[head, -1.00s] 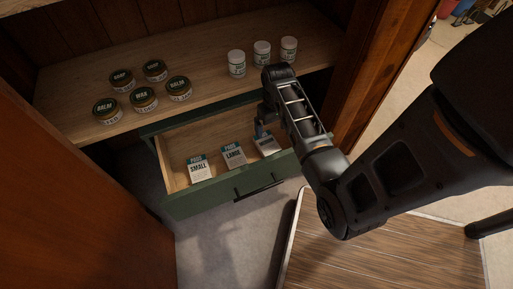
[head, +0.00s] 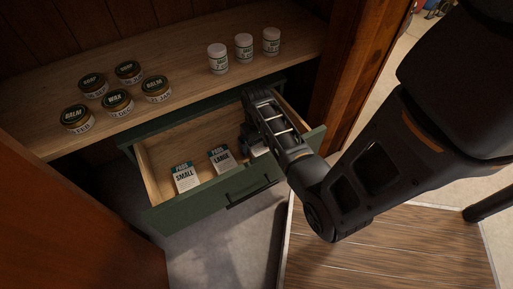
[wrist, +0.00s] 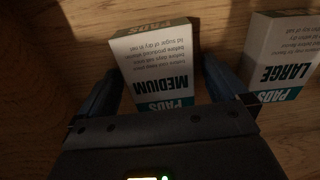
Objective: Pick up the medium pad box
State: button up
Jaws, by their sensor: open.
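The medium pad box (wrist: 158,65) is white with a teal band and stands in the open drawer; its label reads upside down in the wrist view. My gripper (wrist: 160,85) is open, with one blue finger on each side of the box's near end. I cannot tell whether either finger touches it. In the head view my gripper (head: 250,135) is over the right part of the drawer and hides most of the medium box (head: 258,150). The large pad box (head: 221,159) stands just left of it, and also shows at right in the wrist view (wrist: 284,58).
The small pad box (head: 185,178) stands farther left in the green-fronted drawer (head: 215,195). Several jars (head: 117,101) and three white bottles (head: 243,47) stand on the shelf (head: 185,60) above. The drawer's left end and back are bare.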

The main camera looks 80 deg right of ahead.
jog(key=c, duration=1.1)
jog(key=shift+r, duration=0.1)
